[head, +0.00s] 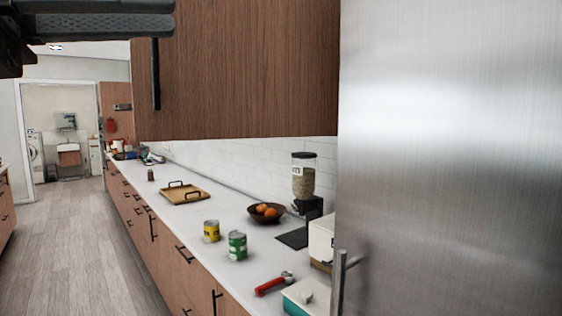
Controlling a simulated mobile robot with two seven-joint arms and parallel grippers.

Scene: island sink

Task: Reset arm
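In the head view a dark part of my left arm, perhaps its gripper end, cuts across the top left corner, in front of the wooden wall cabinet. No fingertips can be made out there, so I cannot tell whether my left gripper is open or shut. My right arm and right gripper are not in view.
A steel fridge (450,160) fills the right side. The white counter (215,219) holds a yellow can (211,231), a green can (237,246), a bowl of oranges (266,213), a tray (185,196) and a red-handled tool (272,284). Wooden floor (80,250) is clear at left.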

